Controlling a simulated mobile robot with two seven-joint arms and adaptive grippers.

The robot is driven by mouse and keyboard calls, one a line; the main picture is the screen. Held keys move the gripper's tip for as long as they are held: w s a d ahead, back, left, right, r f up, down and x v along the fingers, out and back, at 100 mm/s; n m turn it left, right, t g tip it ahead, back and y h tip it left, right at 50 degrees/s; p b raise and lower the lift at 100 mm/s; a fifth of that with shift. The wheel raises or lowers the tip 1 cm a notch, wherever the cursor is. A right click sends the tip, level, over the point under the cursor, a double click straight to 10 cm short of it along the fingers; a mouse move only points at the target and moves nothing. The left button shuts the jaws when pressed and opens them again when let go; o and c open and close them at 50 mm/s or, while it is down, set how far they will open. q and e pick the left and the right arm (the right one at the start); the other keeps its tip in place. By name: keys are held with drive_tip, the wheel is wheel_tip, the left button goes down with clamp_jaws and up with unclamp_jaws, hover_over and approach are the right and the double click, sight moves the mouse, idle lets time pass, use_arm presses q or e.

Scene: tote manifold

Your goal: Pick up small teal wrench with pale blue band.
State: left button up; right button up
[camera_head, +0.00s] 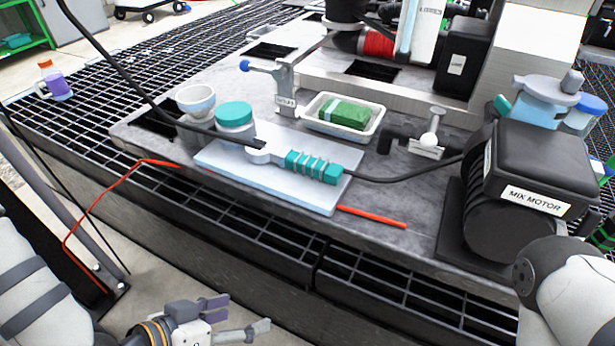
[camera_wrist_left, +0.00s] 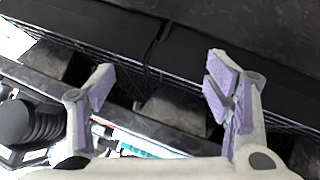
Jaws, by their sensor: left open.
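The small wrench (camera_head: 313,167) has a ribbed teal handle with pale bands and a light grey head pointing left. It lies on a pale board (camera_head: 320,198) on the grey platform. A black cable (camera_head: 395,177) meets the handle's right end, and another stretch reaches its head; whether it passes under the wrench I cannot tell. My left gripper (camera_head: 238,316) is open and empty, low in front of the platform, well short of the wrench. Its spread fingers (camera_wrist_left: 160,88) show in the left wrist view, where a teal bit peeks out at the bottom, mostly hidden. My right gripper is out of view.
A teal-lidded jar (camera_head: 235,118) and a pale cup (camera_head: 196,100) stand left of the wrench. Behind it is a white tray (camera_head: 377,127) with a green pad (camera_head: 346,114). The mix motor (camera_head: 545,165) stands right. A red-orange cable (camera_head: 372,216) and dark grating (camera_head: 260,225) lie in front.

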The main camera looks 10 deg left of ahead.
use_arm(q)
drive_tip(key=w+a+r+t+b, duration=0.2)
drive_tip(key=w+r+t+b, duration=0.15)
drive_tip(key=w, duration=0.45)
drive_tip(key=m+t+b, duration=0.2)
drive_tip(key=t, duration=0.4)
approach(253, 155)
drive_tip(key=b+x, duration=0.2)
drive_tip(key=x, duration=0.6)
drive_tip(key=shift+w, duration=0.3)
drive_tip(key=c, duration=1.4)
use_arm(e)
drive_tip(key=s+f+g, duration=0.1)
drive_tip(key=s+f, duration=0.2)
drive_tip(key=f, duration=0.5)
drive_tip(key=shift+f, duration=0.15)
